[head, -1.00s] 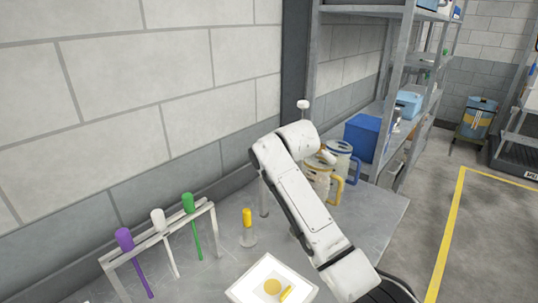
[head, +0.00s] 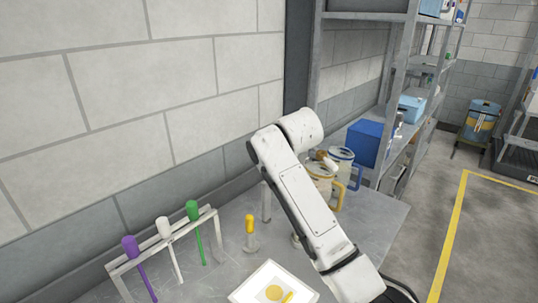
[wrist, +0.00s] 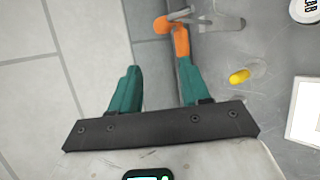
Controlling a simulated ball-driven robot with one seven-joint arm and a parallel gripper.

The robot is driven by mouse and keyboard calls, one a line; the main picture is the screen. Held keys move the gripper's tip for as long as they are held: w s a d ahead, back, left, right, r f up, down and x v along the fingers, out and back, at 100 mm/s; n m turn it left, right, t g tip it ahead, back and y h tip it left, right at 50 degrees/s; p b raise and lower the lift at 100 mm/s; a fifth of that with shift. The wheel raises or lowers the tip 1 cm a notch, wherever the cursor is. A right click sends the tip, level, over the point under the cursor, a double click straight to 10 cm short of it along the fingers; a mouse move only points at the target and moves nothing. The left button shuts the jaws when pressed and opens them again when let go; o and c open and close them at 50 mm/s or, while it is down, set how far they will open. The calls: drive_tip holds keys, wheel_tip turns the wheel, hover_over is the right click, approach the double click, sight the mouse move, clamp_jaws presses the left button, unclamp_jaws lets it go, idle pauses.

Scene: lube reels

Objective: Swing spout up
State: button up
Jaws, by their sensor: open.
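An orange L-shaped piece (wrist: 181,42) shows in the wrist view at the wall side of the bench, just beyond the tip of my right finger. I cannot tell whether it touches the finger or whether it is the spout. My gripper (wrist: 157,75) has teal fingers set wide apart with nothing between them.
A rack (head: 162,235) with purple, white and green handled tools stands at the left. A yellow-topped tool (head: 250,224) stands near a white tray (head: 243,288). A blue box (head: 369,143) sits on the shelf at right. The wall runs close along the bench.

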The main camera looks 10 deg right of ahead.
drive_tip(key=shift+s+a+r, duration=0.15)
drive_tip(key=shift+s+r, duration=0.2)
drive_tip(key=shift+r, duration=0.45)
drive_tip(key=shift+s, duration=0.1)
drive_tip(key=b+v, duration=0.3)
drive_tip(key=v, duration=0.7)
drive_tip(key=shift+s+r, duration=0.15)
drive_tip(key=shift+s, duration=0.1)
